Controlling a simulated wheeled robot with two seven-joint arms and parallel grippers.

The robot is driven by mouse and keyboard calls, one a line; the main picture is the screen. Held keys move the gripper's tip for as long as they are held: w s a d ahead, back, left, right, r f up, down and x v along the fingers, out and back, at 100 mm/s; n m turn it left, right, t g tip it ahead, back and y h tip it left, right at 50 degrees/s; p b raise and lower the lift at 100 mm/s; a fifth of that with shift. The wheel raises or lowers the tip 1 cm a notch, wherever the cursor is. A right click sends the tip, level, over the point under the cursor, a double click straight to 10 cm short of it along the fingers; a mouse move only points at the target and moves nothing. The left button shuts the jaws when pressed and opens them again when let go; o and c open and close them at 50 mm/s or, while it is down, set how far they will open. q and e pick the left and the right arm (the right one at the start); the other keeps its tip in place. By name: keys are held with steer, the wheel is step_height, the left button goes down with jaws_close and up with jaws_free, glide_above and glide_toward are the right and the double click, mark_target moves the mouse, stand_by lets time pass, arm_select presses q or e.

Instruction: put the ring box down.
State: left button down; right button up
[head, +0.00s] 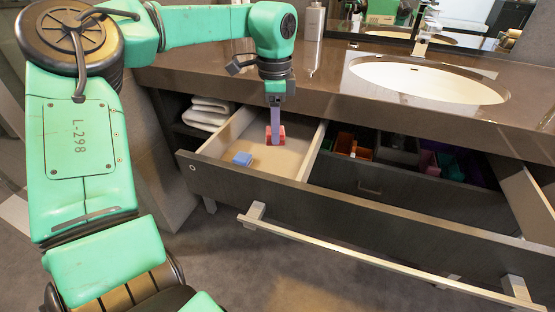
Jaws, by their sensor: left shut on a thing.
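My left gripper (275,128) reaches down into the left compartment of the open drawer (216,146). It is shut on a small red box, the ring box (281,138), low in the compartment near its back. I cannot tell whether the box touches the drawer floor. The gripper partly hides it. A small blue box (242,159) lies apart from it, nearer the drawer front on the left. My right gripper is not in view.
A wooden divider (313,150) separates this compartment from the darker one with several coloured containers (351,146). The brown counter (325,75) with its sink (428,80) overhangs the back. Folded towels (208,112) sit left. Bare floor shows between the two boxes.

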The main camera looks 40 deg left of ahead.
arm_select(q)
step_height(320, 180, down, 11)
steer(key=shift+w+f+b, duration=0.1)
steer(key=shift+w+b, duration=0.05)
steer(key=shift+b, duration=0.45)
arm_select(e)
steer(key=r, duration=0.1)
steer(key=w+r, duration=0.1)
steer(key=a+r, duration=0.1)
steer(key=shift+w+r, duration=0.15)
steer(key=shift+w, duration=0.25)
arm_select(q)
steer(key=shift+f, duration=0.1)
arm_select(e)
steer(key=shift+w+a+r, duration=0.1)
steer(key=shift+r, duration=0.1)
arm_select(q)
steer(key=shift+c, duration=1.3)
jaws_free()
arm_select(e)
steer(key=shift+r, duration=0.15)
